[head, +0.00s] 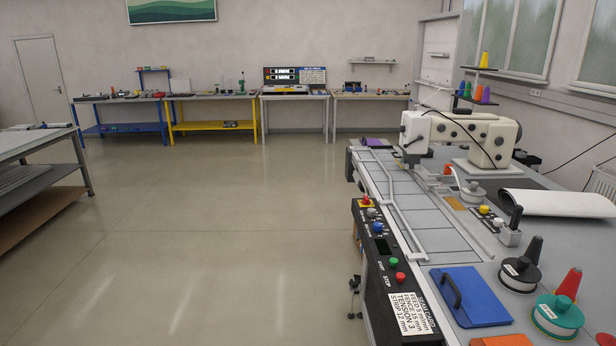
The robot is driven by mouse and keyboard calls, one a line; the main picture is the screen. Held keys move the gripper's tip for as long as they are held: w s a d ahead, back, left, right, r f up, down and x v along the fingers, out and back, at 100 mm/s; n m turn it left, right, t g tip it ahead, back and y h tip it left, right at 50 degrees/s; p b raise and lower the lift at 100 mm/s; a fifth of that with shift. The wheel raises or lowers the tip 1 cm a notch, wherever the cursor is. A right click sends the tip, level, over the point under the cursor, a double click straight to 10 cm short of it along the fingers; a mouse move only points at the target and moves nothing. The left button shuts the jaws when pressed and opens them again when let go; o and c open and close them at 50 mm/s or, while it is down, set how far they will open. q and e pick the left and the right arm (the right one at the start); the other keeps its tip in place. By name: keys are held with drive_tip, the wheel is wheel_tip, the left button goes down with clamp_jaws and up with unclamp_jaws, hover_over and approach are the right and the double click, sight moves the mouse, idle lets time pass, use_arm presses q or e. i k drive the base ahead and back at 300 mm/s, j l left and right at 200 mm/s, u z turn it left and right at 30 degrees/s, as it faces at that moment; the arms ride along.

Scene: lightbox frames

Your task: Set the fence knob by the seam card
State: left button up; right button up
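The seam card (411,313) is a white label with black print on the front of the black control panel, at the lower right. Its lines name feed, fence, tension and strip; tension appears to read 3, and the other small figures are hard to read. A pale fence-like rail (397,207) runs along the grey segmented sewing table. A small yellow knob (484,210) and a white knob (498,222) stand beside a block with a black upright handle (516,217). I cannot tell which knob is the fence knob. Neither of my grippers is in view.
The white sewing machine (488,137) stands on the table (567,246). The control panel (368,234) has red, blue and green buttons. A blue plate with a black handle (470,296) and thread cones (557,316) lie nearer. Open floor (220,240) spreads to the left.

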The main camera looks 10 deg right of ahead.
sight(498, 222)
drive_tip(key=i, duration=2.6)
drive_tip(key=i+j+z, duration=0.1)
drive_tip(key=i+z, duration=0.15)
drive_tip(key=i, duration=0.3)
drive_tip(key=i+j+z, duration=0.15)
drive_tip(key=i+z, duration=0.15)
drive_tip(key=i, duration=0.2)
drive_tip(key=i+j+z, duration=0.25)
drive_tip(key=i, duration=0.3)
drive_tip(key=j, duration=0.1)
